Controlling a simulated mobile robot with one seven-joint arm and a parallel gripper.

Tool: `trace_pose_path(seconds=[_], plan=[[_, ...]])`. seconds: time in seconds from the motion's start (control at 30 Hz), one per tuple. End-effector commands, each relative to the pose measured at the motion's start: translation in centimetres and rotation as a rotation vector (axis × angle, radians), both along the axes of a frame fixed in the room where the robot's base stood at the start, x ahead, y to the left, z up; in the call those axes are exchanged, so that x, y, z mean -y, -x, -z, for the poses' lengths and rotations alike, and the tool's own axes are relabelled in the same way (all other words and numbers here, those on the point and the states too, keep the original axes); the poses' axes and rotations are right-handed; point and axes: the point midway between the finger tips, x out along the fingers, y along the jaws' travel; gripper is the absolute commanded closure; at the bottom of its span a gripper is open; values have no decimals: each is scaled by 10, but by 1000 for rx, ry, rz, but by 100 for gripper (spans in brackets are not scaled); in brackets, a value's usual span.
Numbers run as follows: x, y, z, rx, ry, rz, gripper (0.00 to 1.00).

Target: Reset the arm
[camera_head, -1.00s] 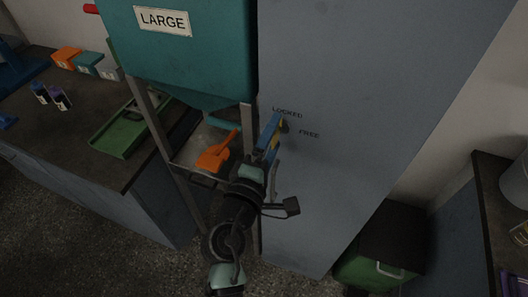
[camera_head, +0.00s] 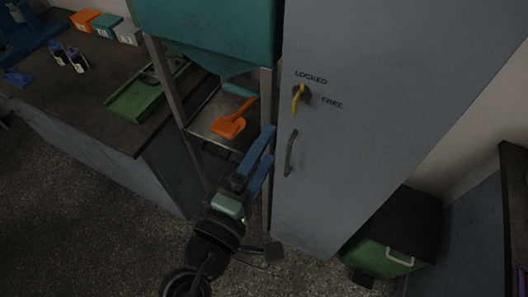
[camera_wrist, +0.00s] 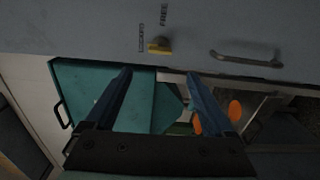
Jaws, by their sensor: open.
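My gripper (camera_head: 262,158) is open and empty, with its two blue fingers apart. In the head view it is in front of the lower left part of the grey cabinet (camera_head: 385,100), left of the cabinet's handle (camera_head: 290,153) and below the yellow latch knob (camera_head: 297,98). The knob sits below the LOCKED label, with FREE to its right. In the wrist view (camera_wrist: 158,92) the fingers point toward the cabinet and the teal hopper, and the yellow knob (camera_wrist: 159,47) is beyond them, apart from both.
A teal hopper (camera_head: 210,35) on a metal frame stands left of the cabinet, with an orange scoop (camera_head: 230,126) on its shelf. A green tray (camera_head: 140,98), small boxes and bottles lie on the left bench. A green bin (camera_head: 385,250) stands on the floor at right.

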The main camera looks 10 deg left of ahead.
Motion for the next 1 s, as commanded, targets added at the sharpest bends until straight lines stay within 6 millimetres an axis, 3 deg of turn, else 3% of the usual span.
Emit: trace_pose_path(seconds=[0.33,0.47,0.57,0.73,0.9,1.0], plan=[[0,-1,-1,2,-4,0,12],[5,-13,-22,58,-103,-5,12],[13,-34,-67,169,-296,-29,12],[28,-57,-186,447,-740,-184,12],[39,-38,-310,696,-1105,-456,12],[41,-13,-366,791,-1247,-626,12]])
